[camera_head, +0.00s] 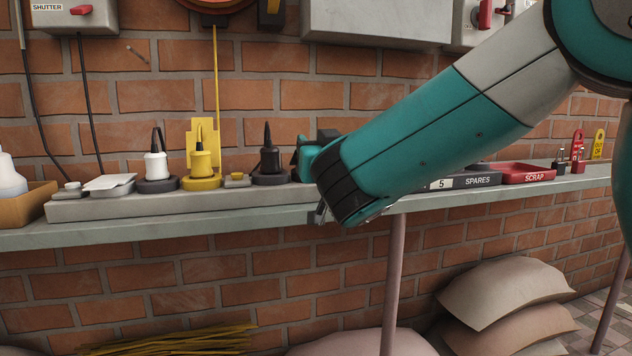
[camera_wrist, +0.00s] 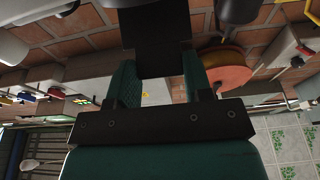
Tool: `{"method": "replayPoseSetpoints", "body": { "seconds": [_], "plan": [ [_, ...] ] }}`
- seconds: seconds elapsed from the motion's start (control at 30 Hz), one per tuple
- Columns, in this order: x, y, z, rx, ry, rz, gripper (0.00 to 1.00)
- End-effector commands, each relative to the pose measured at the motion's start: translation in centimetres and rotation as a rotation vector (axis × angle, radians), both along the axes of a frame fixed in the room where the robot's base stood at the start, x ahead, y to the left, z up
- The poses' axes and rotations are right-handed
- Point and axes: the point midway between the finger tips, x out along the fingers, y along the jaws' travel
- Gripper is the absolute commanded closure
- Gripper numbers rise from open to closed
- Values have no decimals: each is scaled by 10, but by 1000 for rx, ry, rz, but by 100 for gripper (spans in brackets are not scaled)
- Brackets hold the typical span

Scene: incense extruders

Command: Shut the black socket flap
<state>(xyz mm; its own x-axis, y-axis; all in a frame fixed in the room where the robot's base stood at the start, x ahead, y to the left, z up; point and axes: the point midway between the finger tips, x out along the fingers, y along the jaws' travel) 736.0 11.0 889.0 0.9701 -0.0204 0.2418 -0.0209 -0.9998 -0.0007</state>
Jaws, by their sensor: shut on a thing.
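In the wrist view, the two teal fingers of my gripper (camera_wrist: 160,85) stand on either side of a black plate (camera_wrist: 160,45), which fits the black socket flap, and are shut on its narrow part. In the head view, my gripper (camera_head: 308,158) is at the shelf, just right of the black plug (camera_head: 269,152) and its round black base. A small black part (camera_head: 327,136) shows above the fingers; it may be the flap's upper end. My forearm hides the socket body and the flap's hinge, so the flap's angle cannot be told.
A yellow plug (camera_head: 201,160) with a raised yellow plate (camera_head: 210,130) behind it and a white plug (camera_head: 155,163) stand to the left. A spares tray (camera_head: 468,181) and a red scrap tray (camera_head: 528,174) lie to the right. Brick wall and grey boxes (camera_head: 375,20) are behind.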

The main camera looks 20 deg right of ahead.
Motion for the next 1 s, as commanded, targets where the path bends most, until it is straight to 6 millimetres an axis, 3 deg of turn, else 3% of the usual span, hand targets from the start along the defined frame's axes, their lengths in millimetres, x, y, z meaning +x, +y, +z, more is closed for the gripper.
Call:
{"method": "replayPoseSetpoints", "body": {
  "seconds": [0.03,0.23,0.53,1.0],
  "plan": [
    [-1,2,-19,3,-30,7,96],
    [-6,3,-30,0,-143,7,96],
    [-11,3,-40,-3,-272,7,96],
    [-12,3,-49,-5,-278,6,96]
  ]
}}
